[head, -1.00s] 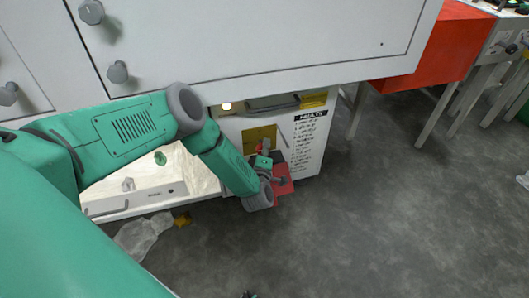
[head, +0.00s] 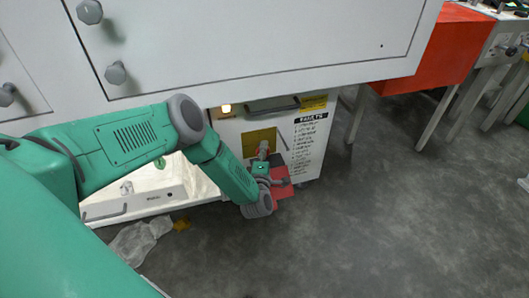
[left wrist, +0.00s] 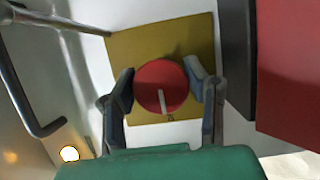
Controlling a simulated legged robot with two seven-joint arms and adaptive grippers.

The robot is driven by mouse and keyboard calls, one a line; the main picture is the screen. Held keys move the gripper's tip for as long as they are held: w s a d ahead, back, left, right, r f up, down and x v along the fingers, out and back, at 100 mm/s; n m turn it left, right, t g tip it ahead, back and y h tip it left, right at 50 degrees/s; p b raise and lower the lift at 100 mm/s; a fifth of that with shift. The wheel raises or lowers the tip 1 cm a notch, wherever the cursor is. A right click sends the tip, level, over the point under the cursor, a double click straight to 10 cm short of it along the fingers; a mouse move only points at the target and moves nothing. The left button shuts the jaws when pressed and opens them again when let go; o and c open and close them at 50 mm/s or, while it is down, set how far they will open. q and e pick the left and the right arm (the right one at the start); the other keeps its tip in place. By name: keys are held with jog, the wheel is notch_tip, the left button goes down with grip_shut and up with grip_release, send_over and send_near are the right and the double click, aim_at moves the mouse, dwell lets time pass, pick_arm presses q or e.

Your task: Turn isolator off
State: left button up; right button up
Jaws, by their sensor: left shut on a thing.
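The isolator is a round red knob (left wrist: 160,88) with a white pointer mark, on a yellow plate (left wrist: 130,42) on a white panel. In the left wrist view the pointer runs nearly straight down the picture. My left gripper (left wrist: 162,86) has one finger on each side of the knob, shut on it. In the head view the yellow plate (head: 258,138) is on the white cabinet front (head: 228,128). There my left gripper (head: 262,152) is in front of the plate and hides most of the knob. My right gripper is not in view.
A lit lamp (head: 226,108) and a dark handle (head: 272,104) are above the plate. A red part (left wrist: 288,80) is close beside my gripper. A large grey-white cabinet (head: 250,45) with knobs overhangs the panel. Grey floor is clear at right.

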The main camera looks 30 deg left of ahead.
pick_arm(q)
jog(key=o, duration=1.2)
jog(key=shift+a+f, duration=0.1)
jog(key=shift+f, duration=0.05)
jog(key=shift+c, duration=0.2)
jog(key=v, duration=1.2)
jog(key=shift+f, duration=0.1)
